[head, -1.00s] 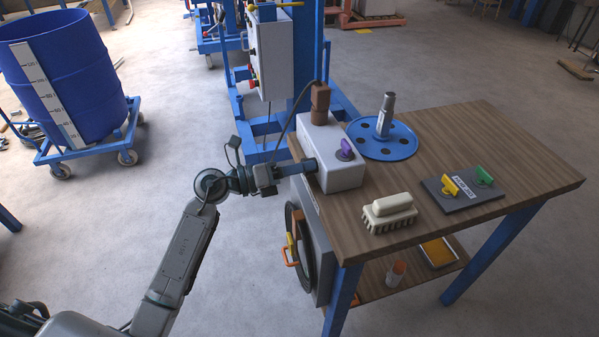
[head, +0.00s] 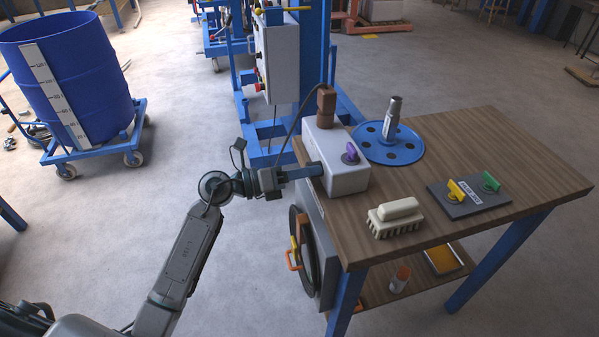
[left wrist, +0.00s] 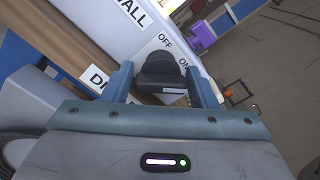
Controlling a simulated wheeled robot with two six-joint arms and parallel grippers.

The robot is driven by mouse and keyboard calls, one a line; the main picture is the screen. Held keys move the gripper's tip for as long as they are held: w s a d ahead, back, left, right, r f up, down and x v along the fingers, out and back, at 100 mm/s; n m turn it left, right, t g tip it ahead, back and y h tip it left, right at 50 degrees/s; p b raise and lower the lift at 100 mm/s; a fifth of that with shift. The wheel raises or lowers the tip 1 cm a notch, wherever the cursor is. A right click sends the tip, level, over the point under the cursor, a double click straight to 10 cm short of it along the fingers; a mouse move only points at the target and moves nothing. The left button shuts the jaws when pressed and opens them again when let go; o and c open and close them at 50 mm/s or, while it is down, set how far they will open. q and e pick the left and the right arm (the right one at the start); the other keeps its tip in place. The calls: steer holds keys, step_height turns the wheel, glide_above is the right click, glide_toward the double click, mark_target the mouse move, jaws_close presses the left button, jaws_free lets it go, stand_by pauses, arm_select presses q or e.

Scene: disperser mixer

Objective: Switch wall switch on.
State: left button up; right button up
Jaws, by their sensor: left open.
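The white wall switch box (head: 346,176) sits at the left edge of the wooden table, with a purple key-shaped part (head: 350,153) on top. In the left wrist view the box face (left wrist: 112,28) carries a black knob (left wrist: 160,66), with the labels OFF and ON beside it. My left gripper (head: 308,172) is at the left side of the box. Its two blue fingers (left wrist: 158,82) stand apart, one on each side of the knob. Whether they touch it, and which label the knob points to, I cannot tell. My right gripper is not in view.
On the table (head: 520,145) are a blue disc with a shaft (head: 388,143), a cream brush (head: 395,217) and a dark plate with yellow and green keys (head: 468,195). A blue mixer frame stands behind. A blue drum (head: 70,85) on a cart is at left. Floor around my arm is clear.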

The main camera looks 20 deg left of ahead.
arm_select(q)
steer(key=shift+s+a, duration=0.3)
steer(key=shift+a, duration=0.15)
steer(key=b+v, duration=0.2)
steer(key=v, duration=0.7)
steer(key=shift+s+a, duration=0.25)
steer(key=shift+a, duration=0.05)
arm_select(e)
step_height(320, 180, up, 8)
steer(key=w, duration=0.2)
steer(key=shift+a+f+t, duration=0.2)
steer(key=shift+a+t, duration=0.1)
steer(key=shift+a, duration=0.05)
